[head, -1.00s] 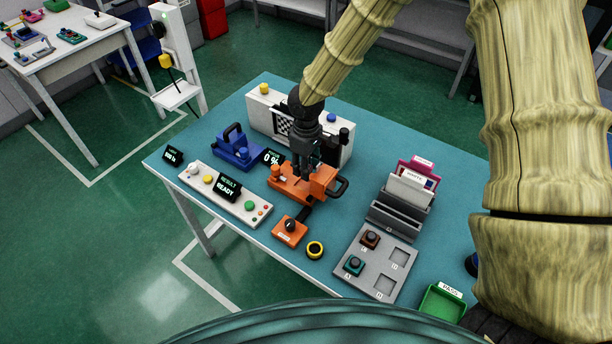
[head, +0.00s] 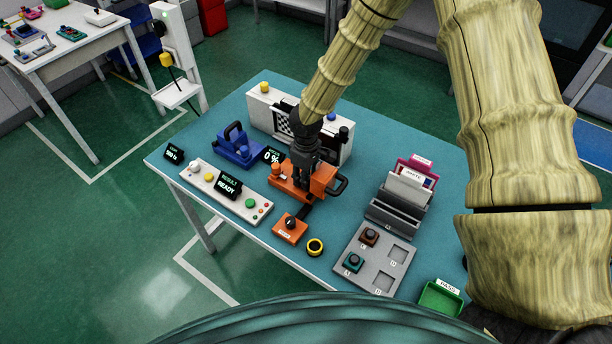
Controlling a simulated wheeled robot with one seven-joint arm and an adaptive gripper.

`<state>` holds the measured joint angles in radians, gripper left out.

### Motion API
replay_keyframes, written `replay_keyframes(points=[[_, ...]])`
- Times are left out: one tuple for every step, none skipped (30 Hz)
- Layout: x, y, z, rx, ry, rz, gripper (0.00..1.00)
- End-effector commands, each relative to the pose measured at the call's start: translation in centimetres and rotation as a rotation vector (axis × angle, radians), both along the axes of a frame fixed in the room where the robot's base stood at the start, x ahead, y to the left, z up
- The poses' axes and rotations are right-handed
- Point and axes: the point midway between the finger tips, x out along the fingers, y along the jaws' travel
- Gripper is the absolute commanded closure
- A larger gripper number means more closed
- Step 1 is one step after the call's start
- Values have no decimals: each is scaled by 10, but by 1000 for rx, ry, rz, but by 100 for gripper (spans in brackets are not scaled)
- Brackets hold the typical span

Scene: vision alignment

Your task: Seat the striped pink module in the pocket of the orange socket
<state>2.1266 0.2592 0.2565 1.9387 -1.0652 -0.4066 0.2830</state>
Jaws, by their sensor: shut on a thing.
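The orange socket (head: 322,181) stands on the teal table, with a dark loop handle on its right side. My gripper (head: 302,182) points down over the middle of the socket, with its fingertips at the pocket area. It is shut on a small piece, taken to be the striped pink module. The fingers and wrist hide that piece and the pocket, so I cannot tell how deep it sits or how it is turned. No pink striped module shows elsewhere on the table.
A blue fixture (head: 237,150) stands left of the socket. A white unit with a checkered panel (head: 262,115) is behind. A grey tray (head: 364,272) and card rack (head: 392,218) stand right.

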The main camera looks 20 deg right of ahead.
Motion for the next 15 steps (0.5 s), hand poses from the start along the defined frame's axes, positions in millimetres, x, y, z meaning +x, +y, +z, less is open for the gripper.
replay_keyframes(points=[[0, 0, -1, 0, 0, 0, 89], [0, 0, -2, 0, 0, 0, 89], [0, 0, -3, 0, 0, 0, 89], [0, 0, -3, 0, 0, 0, 89], [0, 0, -4, 0, 0, 0, 89], [0, 0, -3, 1, 1, 0, 58], [0, 0, -3, 1, 1, 0, 52], [0, 0, -3, 1, 1, 0, 47], [0, 0, -3, 0, 0, 0, 43], [0, 0, -3, 0, 0, 0, 43], [0, 0, -3, 0, 0, 0, 43], [0, 0, -3, 0, 0, 0, 43], [0, 0, -3, 0, 0, 0, 43], [0, 0, -3, 0, 0, 0, 43], [0, 0, -3, 0, 0, 0, 43]])
